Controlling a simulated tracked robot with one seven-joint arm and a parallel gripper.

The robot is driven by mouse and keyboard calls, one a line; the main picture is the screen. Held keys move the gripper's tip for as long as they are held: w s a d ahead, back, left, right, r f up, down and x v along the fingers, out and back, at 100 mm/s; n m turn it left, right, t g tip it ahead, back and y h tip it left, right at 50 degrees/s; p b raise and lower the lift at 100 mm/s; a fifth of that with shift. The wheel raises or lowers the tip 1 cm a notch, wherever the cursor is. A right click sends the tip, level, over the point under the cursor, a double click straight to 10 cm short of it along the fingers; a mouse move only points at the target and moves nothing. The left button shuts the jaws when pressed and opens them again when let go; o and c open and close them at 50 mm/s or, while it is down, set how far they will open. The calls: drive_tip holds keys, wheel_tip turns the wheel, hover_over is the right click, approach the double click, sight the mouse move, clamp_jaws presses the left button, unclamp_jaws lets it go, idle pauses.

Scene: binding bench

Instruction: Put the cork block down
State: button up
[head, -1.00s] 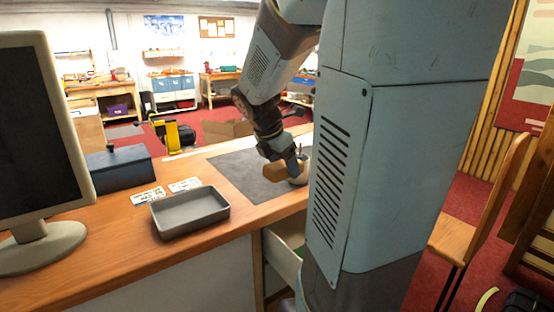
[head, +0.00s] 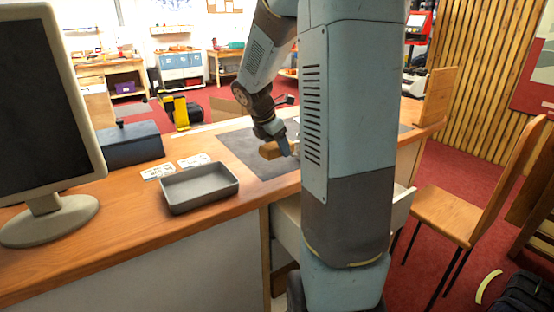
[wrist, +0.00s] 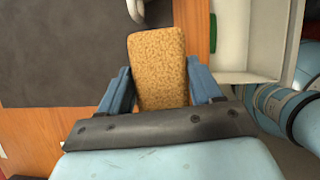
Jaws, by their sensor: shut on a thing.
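The cork block (wrist: 158,62) is a speckled tan block with rounded edges. In the wrist view it sits between the two blue fingers of my gripper (wrist: 160,85), which is shut on it. In the head view the cork block (head: 269,150) shows at my gripper (head: 283,148), over the dark grey mat (head: 240,145) on the wooden bench. I cannot tell whether the block touches the mat. My arm column hides part of the mat and the bench behind it.
A grey tray (head: 200,186) stands on the bench left of the mat, near white cards (head: 194,160). A dark blue box (head: 130,145) and a monitor (head: 45,120) are farther left. An open drawer (head: 400,205) juts from the bench front. A wooden chair (head: 450,215) stands at right.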

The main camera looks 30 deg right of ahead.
sight(277, 166)
drive_tip(key=shift+w+d+f, duration=0.15)
drive_tip(key=shift+w+f, duration=0.6)
drive_tip(key=shift+f, duration=0.2)
drive_tip(key=shift+w+d+f, duration=0.15)
drive_tip(key=shift+w+f, duration=0.6)
drive_tip(key=shift+f, duration=0.15)
drive_tip(key=shift+w+f, duration=0.1)
drive_tip(key=shift+f, duration=1.5)
drive_tip(key=o, duration=1.1)
drive_tip(key=shift+c, duration=0.2)
